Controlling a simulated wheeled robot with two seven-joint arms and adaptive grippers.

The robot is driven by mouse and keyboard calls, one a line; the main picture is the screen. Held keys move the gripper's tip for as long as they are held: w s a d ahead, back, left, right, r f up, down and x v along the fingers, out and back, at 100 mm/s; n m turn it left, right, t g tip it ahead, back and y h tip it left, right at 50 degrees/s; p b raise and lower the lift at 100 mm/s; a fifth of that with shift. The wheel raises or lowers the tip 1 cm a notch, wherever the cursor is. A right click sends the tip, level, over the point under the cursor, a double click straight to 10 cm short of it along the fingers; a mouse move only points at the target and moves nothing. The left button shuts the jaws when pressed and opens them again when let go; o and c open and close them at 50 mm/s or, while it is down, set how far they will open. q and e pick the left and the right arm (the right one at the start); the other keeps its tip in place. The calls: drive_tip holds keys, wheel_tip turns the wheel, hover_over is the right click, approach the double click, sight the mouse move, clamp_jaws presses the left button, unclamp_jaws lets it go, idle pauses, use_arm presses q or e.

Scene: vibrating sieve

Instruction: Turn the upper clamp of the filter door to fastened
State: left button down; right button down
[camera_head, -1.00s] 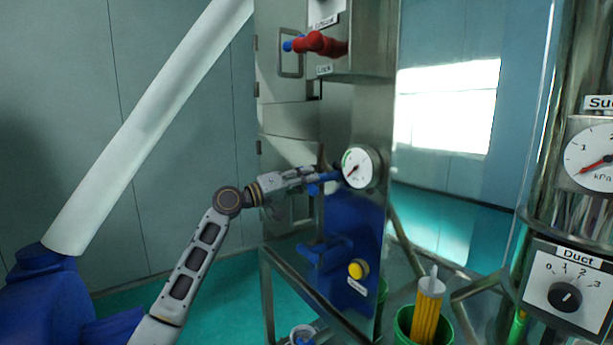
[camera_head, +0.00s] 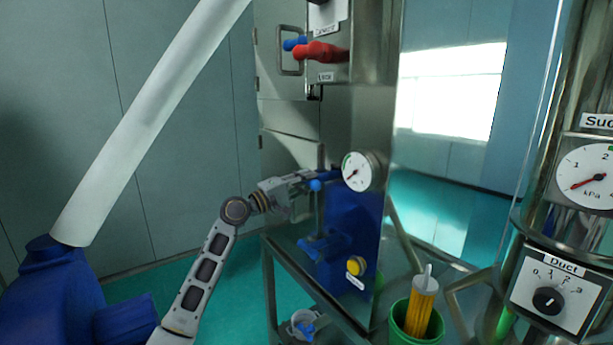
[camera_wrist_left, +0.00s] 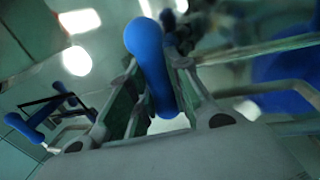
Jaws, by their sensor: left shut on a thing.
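The upper clamp's blue handle (camera_head: 316,185) is just left of the round gauge, in front of a blue panel that may be the filter door (camera_head: 352,222). My left gripper (camera_head: 306,178) reaches it from the left. In the left wrist view the thick blue handle (camera_wrist_left: 150,62) lies between the fingers of my left gripper (camera_wrist_left: 155,85), which is shut on it. A lower blue clamp (camera_head: 322,246) sits below on the same unit. The clamp's seat and exact angle are partly hidden by the gripper. My right gripper is not in view.
The gauge (camera_head: 357,171) is close right of the gripper. A yellow button (camera_head: 356,266) is lower down. Red (camera_head: 320,52) and blue handles are above. A green bin (camera_head: 408,325) with a yellow filter stands at the lower right. The floor left of the metal frame is clear.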

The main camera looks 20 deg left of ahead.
use_arm(q)
drive_tip(key=shift+a+n, duration=0.1)
drive_tip(key=shift+n, duration=0.3)
drive_tip(key=c, duration=1.3)
unclamp_jaws()
drive_tip(key=v, duration=1.2)
